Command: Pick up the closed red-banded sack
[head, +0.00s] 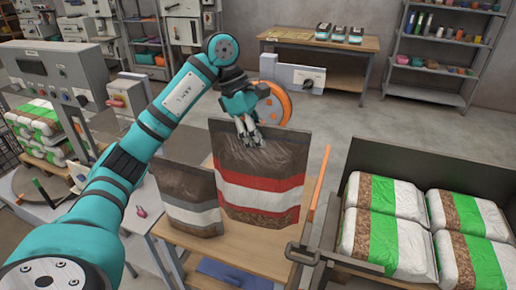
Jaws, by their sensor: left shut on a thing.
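The fingertips are small in the picture and partly hide the sack's top middle. I cannot tell whether the sack's base touches the table. My right gripper is not in view.
The wooden table (240,252) carries both. A dark bin (425,165) with several green-striped bags (385,225) is at right. Open floor (340,125) lies behind the table.

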